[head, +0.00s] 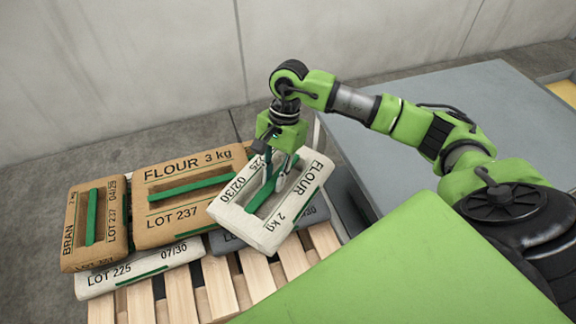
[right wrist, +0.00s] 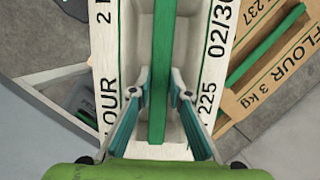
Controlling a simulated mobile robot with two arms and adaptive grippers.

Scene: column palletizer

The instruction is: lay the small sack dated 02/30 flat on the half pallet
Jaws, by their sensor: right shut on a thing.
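The white small sack dated 02/30 (head: 245,224) is printed FLOUR 2 kg and has a green strip in a recess. My right gripper (head: 273,170) is shut on this strip and holds the sack over the right part of the wooden half pallet (head: 221,286). The sack looks tilted and turned against the other sacks. In the right wrist view the two fingers (right wrist: 158,88) flank the green strip on the sack (right wrist: 105,65). Whether its underside touches the grey sack below is hidden. My left gripper is out of view.
On the pallet lie a brown BRAN sack (head: 71,228), a brown FLOUR 3 kg sack (head: 160,235), a white sack dated 07/30 (head: 95,283) and a grey sack (head: 315,212). Bare slats show in front. A grey table (head: 470,95) stands at the right, a wall behind.

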